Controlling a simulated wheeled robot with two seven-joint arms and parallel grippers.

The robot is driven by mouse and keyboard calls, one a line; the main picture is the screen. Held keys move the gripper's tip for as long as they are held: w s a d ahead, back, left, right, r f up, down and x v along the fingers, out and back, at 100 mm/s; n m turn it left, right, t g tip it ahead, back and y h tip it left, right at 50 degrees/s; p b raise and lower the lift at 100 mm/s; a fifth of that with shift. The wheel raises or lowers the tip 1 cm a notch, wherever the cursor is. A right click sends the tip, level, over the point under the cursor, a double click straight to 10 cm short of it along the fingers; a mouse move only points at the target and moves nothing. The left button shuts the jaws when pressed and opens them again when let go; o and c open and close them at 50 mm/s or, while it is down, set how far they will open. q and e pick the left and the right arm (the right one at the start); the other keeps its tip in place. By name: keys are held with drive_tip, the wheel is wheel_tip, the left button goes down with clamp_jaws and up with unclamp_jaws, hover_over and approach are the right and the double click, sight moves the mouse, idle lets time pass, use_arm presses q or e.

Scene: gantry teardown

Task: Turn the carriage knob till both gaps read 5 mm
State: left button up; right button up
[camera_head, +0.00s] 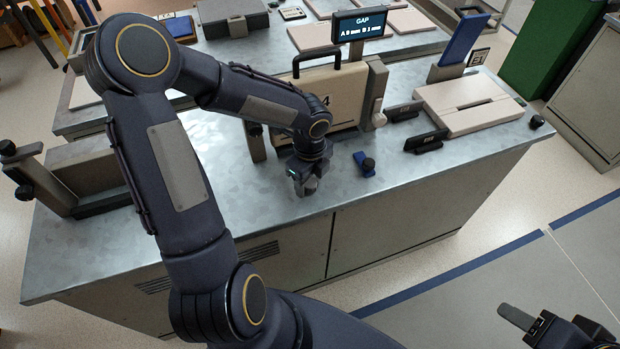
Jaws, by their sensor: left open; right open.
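A small display (360,23) headed GAP stands on a post at the back of the metal bench and shows an A and a B value in mm. The digits are too small to read surely. Below it, a pale round knob (378,118) sits on the grey post beside a beige case with a black handle (332,88). I cannot tell whether this is the carriage knob. My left gripper (304,188) is open and points down over the bench, in front of the case and left of the knob. My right gripper (545,328) is open at the bottom right, away from the bench.
A blue piece with a black knob (368,164) lies right of my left gripper. Two black labelled blocks, one of them a front block (426,141), and a beige slotted box (470,104) stand further right. The bench top (240,215) is clear at the front.

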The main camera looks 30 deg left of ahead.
use_arm(q)
drive_tip(key=c, duration=1)
drive_tip(key=shift+n, duration=0.3)
